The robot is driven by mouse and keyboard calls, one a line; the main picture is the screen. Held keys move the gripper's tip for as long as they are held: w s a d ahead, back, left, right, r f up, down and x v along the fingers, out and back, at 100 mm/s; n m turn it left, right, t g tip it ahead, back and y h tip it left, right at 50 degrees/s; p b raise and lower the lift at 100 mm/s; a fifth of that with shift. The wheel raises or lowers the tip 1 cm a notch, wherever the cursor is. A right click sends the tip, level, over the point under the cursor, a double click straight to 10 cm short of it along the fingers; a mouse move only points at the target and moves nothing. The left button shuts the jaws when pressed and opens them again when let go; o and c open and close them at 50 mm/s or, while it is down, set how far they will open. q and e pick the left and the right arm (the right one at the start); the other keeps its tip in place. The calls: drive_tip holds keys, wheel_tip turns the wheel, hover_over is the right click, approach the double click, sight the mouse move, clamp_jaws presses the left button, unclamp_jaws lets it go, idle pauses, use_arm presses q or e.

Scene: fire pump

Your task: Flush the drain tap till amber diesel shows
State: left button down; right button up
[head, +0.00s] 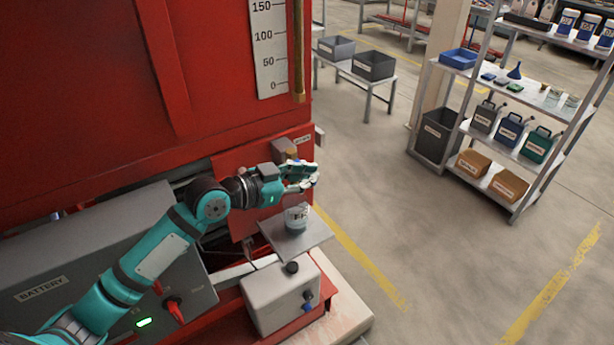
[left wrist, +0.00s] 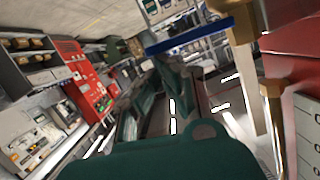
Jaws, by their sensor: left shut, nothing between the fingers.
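My left gripper (head: 301,178) is shut and empty in front of the red panel (head: 231,190) below the tank. A brownish fitting (head: 285,147) shows just behind it, partly hidden, so I cannot tell the tap's setting. In the left wrist view, a brass fitting (left wrist: 243,20) with a blue bar (left wrist: 204,36) is close to the camera. A pale strip, which could be a stream or a part, hangs below the fitting. A clear jar (head: 296,219) stands upright on a small metal shelf (head: 313,236) below the gripper. Its lower part looks grey-blue; no amber shows. My right gripper is out of view.
The red tank (head: 90,80) carries a white level scale (head: 270,45). A grey battery box (head: 90,255) and a white box with knobs (head: 280,292) stand below. A shelf rack (head: 505,150) with cans, cartons and a blue funnel stands at right. The floor between is clear.

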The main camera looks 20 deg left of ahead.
use_arm(q)
drive_tip(key=shift+s+d+f+m+t+y+b, duration=0.1)
drive_tip(key=shift+f+m+t+y+b, duration=0.1)
drive_tip(key=shift+f+m+b, duration=0.35)
drive_tip(key=shift+s+d+f+m+t+y+b, duration=0.1)
drive_tip(key=shift+f+m+t+y+b, duration=0.1)
drive_tip(key=shift+f+m+b, duration=0.4)
drive_tip(key=shift+w+f, duration=0.1)
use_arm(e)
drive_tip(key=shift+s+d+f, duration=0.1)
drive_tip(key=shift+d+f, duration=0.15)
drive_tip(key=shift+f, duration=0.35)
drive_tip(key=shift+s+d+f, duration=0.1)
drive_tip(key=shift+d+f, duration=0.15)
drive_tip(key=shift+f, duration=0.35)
